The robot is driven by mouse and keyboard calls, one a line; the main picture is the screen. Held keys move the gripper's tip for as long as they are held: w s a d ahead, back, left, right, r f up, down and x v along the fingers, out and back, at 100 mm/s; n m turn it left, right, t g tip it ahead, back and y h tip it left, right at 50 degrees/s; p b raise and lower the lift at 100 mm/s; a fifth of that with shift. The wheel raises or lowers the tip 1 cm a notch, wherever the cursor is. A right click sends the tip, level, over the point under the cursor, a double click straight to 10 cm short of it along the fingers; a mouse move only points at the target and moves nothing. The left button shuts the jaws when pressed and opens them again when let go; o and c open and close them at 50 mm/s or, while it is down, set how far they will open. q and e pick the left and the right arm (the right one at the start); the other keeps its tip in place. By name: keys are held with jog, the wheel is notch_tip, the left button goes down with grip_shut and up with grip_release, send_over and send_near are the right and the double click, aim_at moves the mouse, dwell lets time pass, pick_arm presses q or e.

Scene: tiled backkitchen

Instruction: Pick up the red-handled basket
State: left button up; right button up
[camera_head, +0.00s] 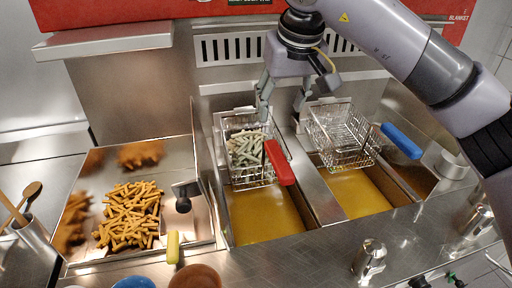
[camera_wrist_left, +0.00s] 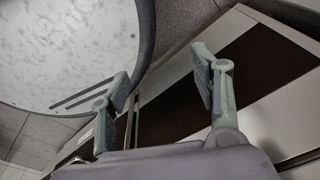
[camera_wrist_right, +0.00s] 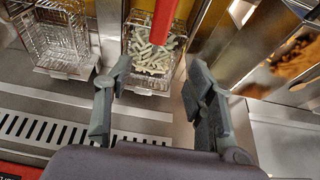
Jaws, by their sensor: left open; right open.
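The red-handled basket (camera_head: 234,166) is a wire fry basket with pale fries in it, over the left oil vat in the head view. Its red handle (camera_head: 279,162) points toward the front. In the right wrist view the basket (camera_wrist_right: 150,62) and its red handle (camera_wrist_right: 164,20) lie just beyond my fingers. My right gripper (camera_head: 283,112) is open and empty, above the back of the fryer; one finger is close to the basket's back right corner. It also shows in the right wrist view (camera_wrist_right: 157,100). My left gripper (camera_wrist_left: 169,92) is open and empty, away from the fryer.
A blue-handled empty basket (camera_head: 345,135) hangs over the right vat. A steel tray (camera_head: 200,222) with cooked fries is at left. Two bowls (camera_head: 195,277) (camera_head: 134,283), a yellow-handled tool (camera_head: 173,247) and a steel shaker (camera_head: 369,260) stand at the front. The back wall bounds the fryer.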

jog(key=p, duration=0.2)
send_near(273, 143)
jog(key=shift+s+a+f, duration=0.1)
jog(key=shift+a+f, duration=0.1)
jog(key=shift+f, duration=0.35)
jog(key=shift+a+f, duration=0.25)
jog(key=shift+f, duration=0.3)
jog(key=x, duration=0.3)
jog(key=shift+w+p, duration=0.2)
jog(key=shift+p, duration=0.2)
jog(key=shift+p+x, duration=0.4)
jog(key=shift+x, duration=0.4)
jog(key=x, duration=0.1)
jog(key=p+x, duration=0.2)
jog(key=shift+w+d+f, duration=0.2)
jog(key=shift+w+d, duration=0.05)
jog(key=shift+w, duration=0.1)
jog(key=shift+w+a+f, duration=0.1)
jog(key=shift+w+f, duration=0.05)
jog(key=shift+f, duration=0.4)
pick_arm(q)
jog(key=s+r, duration=0.3)
jog(key=r, duration=0.2)
jog(key=shift+s+r, duration=0.15)
jog(key=shift+r, duration=0.25)
pick_arm(e)
jog(key=shift+c, duration=0.5)
jog(key=c, duration=1.1)
